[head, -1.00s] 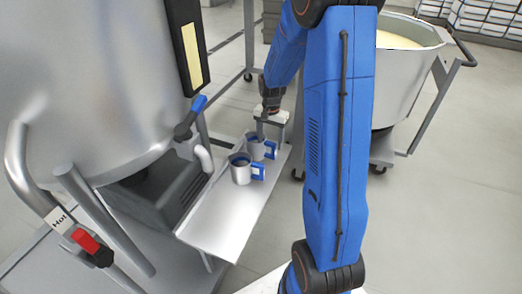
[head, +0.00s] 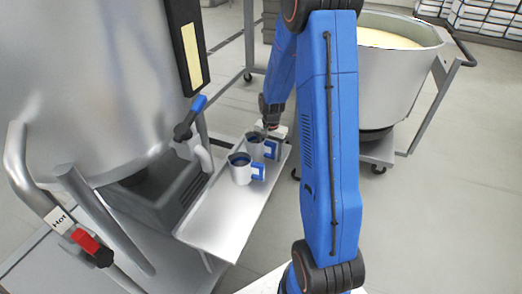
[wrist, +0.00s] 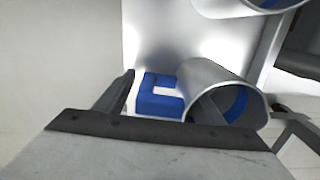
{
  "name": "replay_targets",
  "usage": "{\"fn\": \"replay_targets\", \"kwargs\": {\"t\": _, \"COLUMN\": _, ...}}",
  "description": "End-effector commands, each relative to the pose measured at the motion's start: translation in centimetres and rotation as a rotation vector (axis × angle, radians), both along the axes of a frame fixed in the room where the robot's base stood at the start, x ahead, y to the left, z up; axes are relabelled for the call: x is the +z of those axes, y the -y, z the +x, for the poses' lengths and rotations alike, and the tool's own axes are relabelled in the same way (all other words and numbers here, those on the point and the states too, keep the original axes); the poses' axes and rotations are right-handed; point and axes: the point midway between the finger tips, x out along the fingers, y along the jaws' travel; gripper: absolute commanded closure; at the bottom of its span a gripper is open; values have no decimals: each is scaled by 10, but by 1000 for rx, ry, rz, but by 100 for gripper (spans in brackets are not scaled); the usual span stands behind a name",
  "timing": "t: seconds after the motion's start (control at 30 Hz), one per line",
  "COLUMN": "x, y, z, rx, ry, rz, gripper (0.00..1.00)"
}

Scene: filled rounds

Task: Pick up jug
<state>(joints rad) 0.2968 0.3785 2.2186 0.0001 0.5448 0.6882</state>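Two metal jugs with blue handles stand on a metal shelf (head: 225,222). The near jug is at the middle of the shelf (head: 241,172), and the far jug is just behind it (head: 256,149). No closed grip shows. Part of another jug (wrist: 235,6) shows at the top edge.
A large steel vat (head: 90,80) with a blue-handled tap (head: 188,118) stands left of the shelf. A red valve handle (head: 88,243) is at lower left. A wheeled tub (head: 400,75) of pale contents stands at right.

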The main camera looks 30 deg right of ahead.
Motion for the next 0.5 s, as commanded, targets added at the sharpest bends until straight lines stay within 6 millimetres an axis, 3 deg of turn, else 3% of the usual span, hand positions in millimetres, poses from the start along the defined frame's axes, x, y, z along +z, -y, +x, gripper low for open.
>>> {"fn": "replay_targets", "kwargs": {"t": 0.03, "x": 0, "y": 0, "z": 0, "rx": 0, "ry": 0, "rz": 0, "gripper": 49}}
{"fn": "replay_targets", "kwargs": {"t": 0.17, "x": 0, "y": 0, "z": 0, "rx": 0, "ry": 0, "rz": 0, "gripper": 80}}
{"fn": "replay_targets", "kwargs": {"t": 0.5, "x": 4, "y": 0, "z": 1, "rx": 0, "ry": 1, "rz": 0, "gripper": 81}}
